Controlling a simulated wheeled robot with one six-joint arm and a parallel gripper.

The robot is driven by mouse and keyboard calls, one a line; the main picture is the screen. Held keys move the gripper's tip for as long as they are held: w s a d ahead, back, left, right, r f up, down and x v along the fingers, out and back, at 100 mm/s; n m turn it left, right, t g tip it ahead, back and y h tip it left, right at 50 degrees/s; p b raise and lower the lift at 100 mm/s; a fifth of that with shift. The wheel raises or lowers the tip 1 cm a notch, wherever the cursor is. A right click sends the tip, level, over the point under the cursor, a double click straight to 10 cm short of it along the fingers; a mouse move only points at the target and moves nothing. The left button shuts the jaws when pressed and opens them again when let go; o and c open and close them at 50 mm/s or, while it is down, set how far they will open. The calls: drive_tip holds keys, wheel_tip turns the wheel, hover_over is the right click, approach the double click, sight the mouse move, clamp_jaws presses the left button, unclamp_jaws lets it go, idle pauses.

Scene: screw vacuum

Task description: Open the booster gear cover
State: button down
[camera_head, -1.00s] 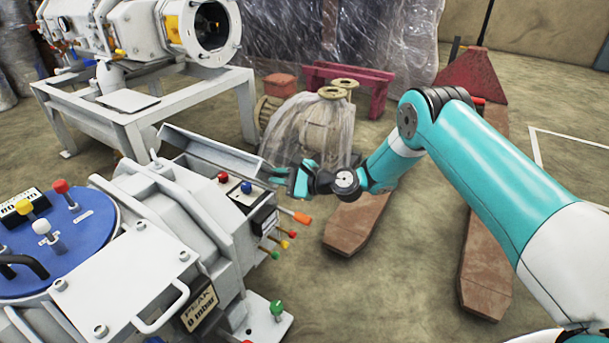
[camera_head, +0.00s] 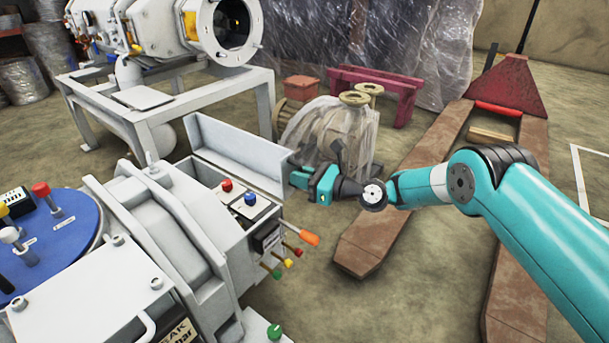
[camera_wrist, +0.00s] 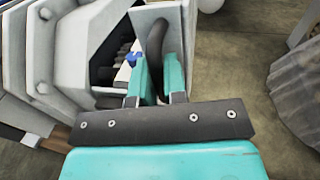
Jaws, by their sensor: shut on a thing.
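The booster gear cover (camera_head: 237,157) is a light grey panel raised at the far side of the white booster housing (camera_head: 185,225). It stands open, close to upright, exposing the top of the gear box. My gripper (camera_head: 299,178) is at the cover's right end. In the wrist view my gripper's teal fingers (camera_wrist: 159,78) are shut on a black curved handle (camera_wrist: 156,42) on the cover (camera_wrist: 178,22). The fingers hide the handle's lower part.
Red and blue knobs (camera_head: 238,194) sit on the box top beside the cover. An orange-tipped lever (camera_head: 308,237) sticks out at the right. A wrapped spool (camera_head: 330,135) stands close behind my gripper. A white-framed pump stand (camera_head: 160,115) is at the back left.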

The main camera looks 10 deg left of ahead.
drive_tip(key=shift+w+d, duration=0.1)
idle(0.4)
drive_tip(key=c, duration=1.2)
unclamp_jaws()
drive_tip(key=b+v, duration=1.3)
drive_tip(key=v, duration=0.4)
